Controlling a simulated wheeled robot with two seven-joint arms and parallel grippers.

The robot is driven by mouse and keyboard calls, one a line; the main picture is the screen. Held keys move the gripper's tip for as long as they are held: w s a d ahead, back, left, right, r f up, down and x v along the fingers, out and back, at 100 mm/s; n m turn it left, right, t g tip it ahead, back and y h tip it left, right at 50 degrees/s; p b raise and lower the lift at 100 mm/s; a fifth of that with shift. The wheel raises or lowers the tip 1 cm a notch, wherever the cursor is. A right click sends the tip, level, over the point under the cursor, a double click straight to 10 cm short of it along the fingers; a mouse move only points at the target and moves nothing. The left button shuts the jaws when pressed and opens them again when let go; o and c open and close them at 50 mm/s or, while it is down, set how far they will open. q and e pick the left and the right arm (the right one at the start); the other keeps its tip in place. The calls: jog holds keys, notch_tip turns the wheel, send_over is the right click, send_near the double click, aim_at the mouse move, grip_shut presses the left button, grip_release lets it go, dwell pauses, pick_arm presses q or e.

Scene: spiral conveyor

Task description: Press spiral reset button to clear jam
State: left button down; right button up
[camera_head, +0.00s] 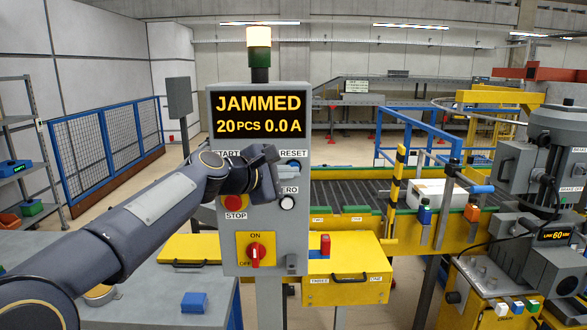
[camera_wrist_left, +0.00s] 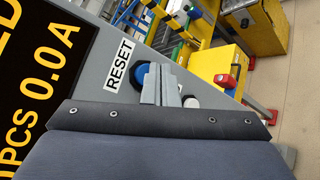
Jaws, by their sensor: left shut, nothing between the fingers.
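The grey control panel (camera_head: 222,140) stands in front of me; its display (camera_head: 258,114) reads JAMMED, 20 PCS, 0.0 A. The RESET label (camera_head: 293,153) shows at its upper right, and also in the left wrist view (camera_wrist_left: 119,65). The blue reset button (camera_wrist_left: 139,76) shows beside that label in the wrist view; in the head view my gripper hides most or all of it. My left gripper (camera_head: 270,168) is shut and empty, in front of the panel. Its fingertips (camera_wrist_left: 160,83) overlap the button's edge; I cannot tell whether they touch it. My right gripper is not in view.
A white button (camera_head: 287,202) sits below the ZERO label. A red STOP button (camera_head: 236,199) and a red rotary switch (camera_head: 256,250) are lower on the panel. A lit beacon (camera_head: 259,37) tops it. The conveyor (camera_head: 350,190) with a white box (camera_head: 430,193) runs behind, right.

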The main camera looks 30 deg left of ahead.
pick_arm(q)
jog(key=shift+w+a, duration=0.3)
jog(key=shift+w, duration=0.15)
dwell(0.7)
jog(key=shift+s+d, duration=0.1)
jog(key=shift+s, duration=0.1)
jog(key=shift+s+d, duration=0.35)
jog(key=shift+s, duration=0.2)
jog(key=shift+s+d, duration=0.45)
jog(key=shift+s, duration=0.25)
jog(key=shift+s+d, duration=0.4)
jog(key=shift+s, duration=0.3)
jog(key=shift+s+d, duration=0.45)
jog(key=shift+s, duration=0.25)
